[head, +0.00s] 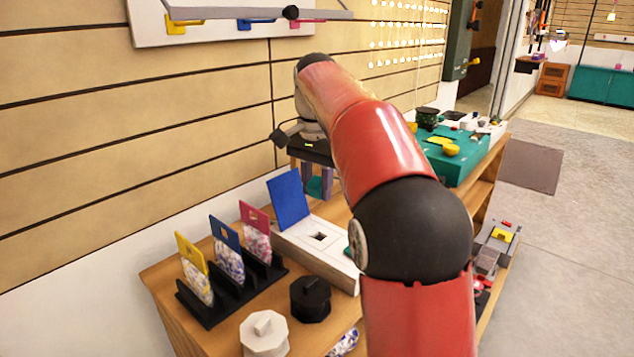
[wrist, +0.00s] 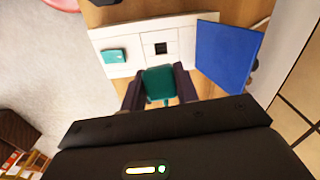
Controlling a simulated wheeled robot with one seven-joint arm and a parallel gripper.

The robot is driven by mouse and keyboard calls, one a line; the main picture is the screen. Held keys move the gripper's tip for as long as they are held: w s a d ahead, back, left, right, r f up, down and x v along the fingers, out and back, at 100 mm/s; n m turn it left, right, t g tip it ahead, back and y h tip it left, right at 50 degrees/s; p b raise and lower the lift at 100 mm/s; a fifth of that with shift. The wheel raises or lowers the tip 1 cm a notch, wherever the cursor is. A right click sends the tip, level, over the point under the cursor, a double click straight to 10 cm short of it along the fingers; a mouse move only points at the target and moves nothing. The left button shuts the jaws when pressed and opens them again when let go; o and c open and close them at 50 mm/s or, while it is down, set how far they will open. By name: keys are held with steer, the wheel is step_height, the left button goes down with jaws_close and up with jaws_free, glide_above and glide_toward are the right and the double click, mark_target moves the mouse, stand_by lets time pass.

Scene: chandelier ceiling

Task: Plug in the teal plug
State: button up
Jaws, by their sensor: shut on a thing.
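My gripper (wrist: 160,92) is shut on the teal plug (wrist: 160,80), which sits between the two dark fingers. In the head view my gripper (head: 312,183) hangs beyond the white socket box (head: 290,243), with a bit of teal between its fingers. The white box also shows in the wrist view (wrist: 185,37). It has a dark square socket hole (wrist: 161,48), also visible in the head view (head: 319,237). The plug appears just below the hole in the wrist view; I cannot tell its height. A teal piece (wrist: 115,56) lies on the box's left part.
A blue panel (head: 288,197) stands tilted at the box's end, to the right in the wrist view (wrist: 227,54). A black rack (head: 233,292) holds several tagged pieces. A black pot (head: 310,298) and a white pot (head: 264,335) stand nearby. The wall is close behind.

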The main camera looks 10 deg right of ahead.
steer(key=shift+f, duration=0.2)
steer(key=shift+f+b, duration=0.9)
steer(key=shift+f, duration=2.8)
steer(key=shift+f+p, duration=0.1)
steer(key=shift+p, duration=0.8)
steer(key=shift+f+p, duration=0.5)
steer(key=shift+p, duration=0.2)
steer(key=shift+f, duration=0.1)
steer(key=shift+g+y+p, duration=0.4)
steer(key=shift+y+p, duration=0.2)
steer(key=shift+p, duration=0.75)
steer(key=shift+m+g+y, duration=0.6)
steer(key=shift+g+y, duration=0.2)
steer(key=shift+y, duration=0.2)
